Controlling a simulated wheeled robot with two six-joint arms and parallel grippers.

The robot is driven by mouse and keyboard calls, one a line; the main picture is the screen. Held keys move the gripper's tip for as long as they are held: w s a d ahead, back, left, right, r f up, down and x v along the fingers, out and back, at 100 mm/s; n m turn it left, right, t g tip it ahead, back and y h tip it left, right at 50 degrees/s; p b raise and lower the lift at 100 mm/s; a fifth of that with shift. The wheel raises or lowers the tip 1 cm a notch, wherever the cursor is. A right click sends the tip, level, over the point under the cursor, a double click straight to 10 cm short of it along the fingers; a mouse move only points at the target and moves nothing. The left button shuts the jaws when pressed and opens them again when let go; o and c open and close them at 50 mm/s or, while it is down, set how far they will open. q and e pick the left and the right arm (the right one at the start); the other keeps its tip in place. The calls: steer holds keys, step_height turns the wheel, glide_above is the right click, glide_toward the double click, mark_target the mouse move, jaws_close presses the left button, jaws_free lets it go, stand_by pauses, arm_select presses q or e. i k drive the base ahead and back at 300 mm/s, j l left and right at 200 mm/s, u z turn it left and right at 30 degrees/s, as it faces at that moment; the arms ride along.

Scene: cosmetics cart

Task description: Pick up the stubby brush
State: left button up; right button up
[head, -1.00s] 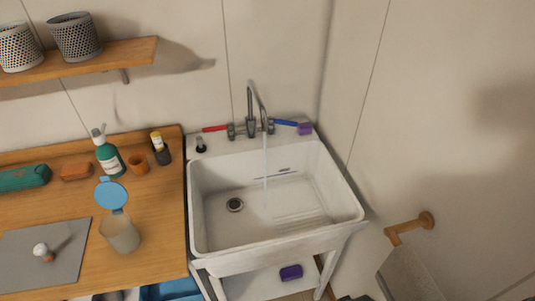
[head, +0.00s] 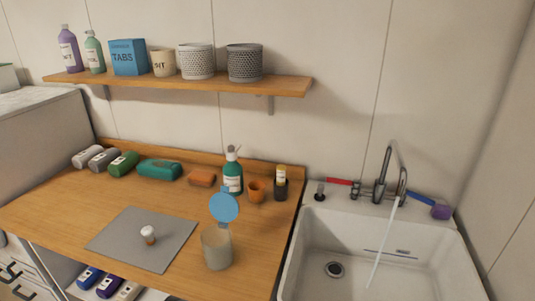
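A small stubby brush (head: 149,236), with a pale rounded top and a brown lower part, stands on the grey mat (head: 180,246) on the wooden counter. It looks upright and nothing touches it. Neither of my grippers shows in the head view.
A cup with an open blue lid (head: 217,250) stands right of the mat. Behind are a green pump bottle (head: 233,176), an orange cup (head: 256,191) and an orange block (head: 202,179). A sink (head: 300,255) with running water is right.

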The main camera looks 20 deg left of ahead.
mark_target(147, 232)
steer(key=k+j, duration=0.1)
steer(key=j, duration=0.5)
steer(key=k+j, duration=0.1)
steer(key=j, duration=0.55)
